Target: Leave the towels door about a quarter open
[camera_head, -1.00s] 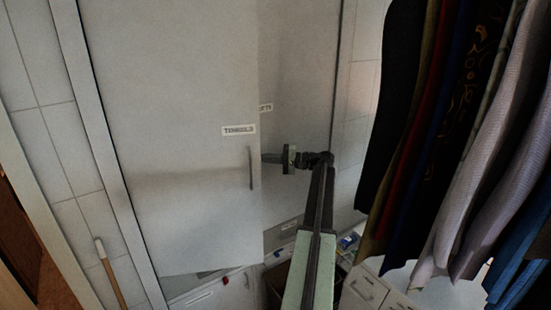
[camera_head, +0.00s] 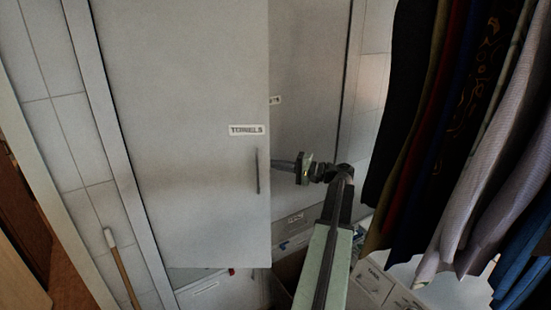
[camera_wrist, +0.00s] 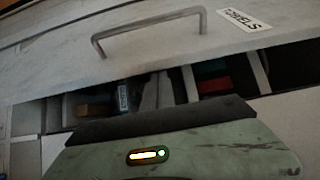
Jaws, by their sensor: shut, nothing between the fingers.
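The towels door (camera_head: 185,110) is a tall pale panel, ajar, with its free edge on the right. Its label (camera_head: 247,130) sits above a thin vertical handle (camera_head: 257,172) near that edge. My gripper (camera_head: 277,163) is shut and empty, its tips at the door's free edge, right of the handle. I cannot tell whether they touch the door or reach behind it. In the wrist view the handle (camera_wrist: 150,30) and label (camera_wrist: 244,18) lie beyond my gripper, and a dark gap shows stored items inside. The fingertips are not clear there.
Another pale labelled panel (camera_head: 310,70) stands right of the door. Clothes (camera_head: 470,140) hang at the right, near my arm. A stick with a white end (camera_head: 118,265) leans at the lower left against the tiles.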

